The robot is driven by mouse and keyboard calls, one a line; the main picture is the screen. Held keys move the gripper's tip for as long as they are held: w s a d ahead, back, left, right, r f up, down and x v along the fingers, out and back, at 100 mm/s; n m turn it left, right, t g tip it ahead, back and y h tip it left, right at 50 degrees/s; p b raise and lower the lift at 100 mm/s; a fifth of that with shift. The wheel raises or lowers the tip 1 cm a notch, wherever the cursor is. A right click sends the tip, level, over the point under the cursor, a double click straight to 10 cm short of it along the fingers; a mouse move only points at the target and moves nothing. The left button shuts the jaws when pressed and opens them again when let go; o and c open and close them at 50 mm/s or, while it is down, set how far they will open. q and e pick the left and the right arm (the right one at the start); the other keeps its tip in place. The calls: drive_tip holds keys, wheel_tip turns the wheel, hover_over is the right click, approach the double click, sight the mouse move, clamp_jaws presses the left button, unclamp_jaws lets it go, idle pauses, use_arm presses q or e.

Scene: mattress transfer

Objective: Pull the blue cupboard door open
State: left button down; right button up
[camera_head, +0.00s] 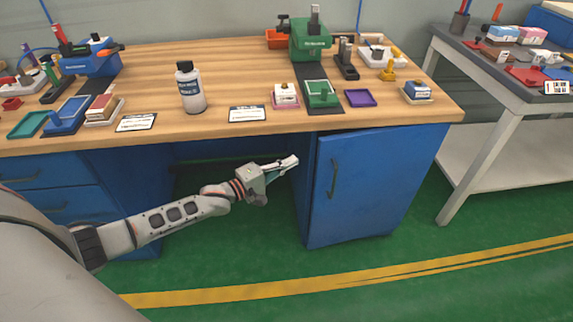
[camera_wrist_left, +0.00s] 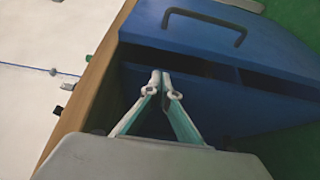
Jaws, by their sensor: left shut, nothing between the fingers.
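The blue cupboard door (camera_head: 375,185) is under the right end of the workbench, with a dark upright handle (camera_head: 333,178) near its left edge. In the left wrist view the door (camera_wrist_left: 215,45) and its handle (camera_wrist_left: 205,25) are at the top. A dark gap shows along the door's edge there, so it appears slightly ajar. My left gripper (camera_head: 291,162) is shut and empty, left of the door and below the bench top, apart from the handle. Its fingertips meet in the left wrist view (camera_wrist_left: 166,80), pointing toward the gap; contact cannot be told. My right gripper is out of view.
The wooden bench top (camera_head: 215,140) is above my left gripper and carries a bottle (camera_head: 190,88), trays and stamps. Blue drawers (camera_head: 45,190) are at the left. A grey side table (camera_head: 490,75) stands to the right. The green floor before the door is clear.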

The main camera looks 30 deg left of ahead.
use_arm(q)
drive_tip(key=w+d, duration=0.3)
drive_tip(key=d, duration=0.2)
drive_tip(key=shift+d+b, duration=0.35)
drive_tip(key=shift+b, duration=0.05)
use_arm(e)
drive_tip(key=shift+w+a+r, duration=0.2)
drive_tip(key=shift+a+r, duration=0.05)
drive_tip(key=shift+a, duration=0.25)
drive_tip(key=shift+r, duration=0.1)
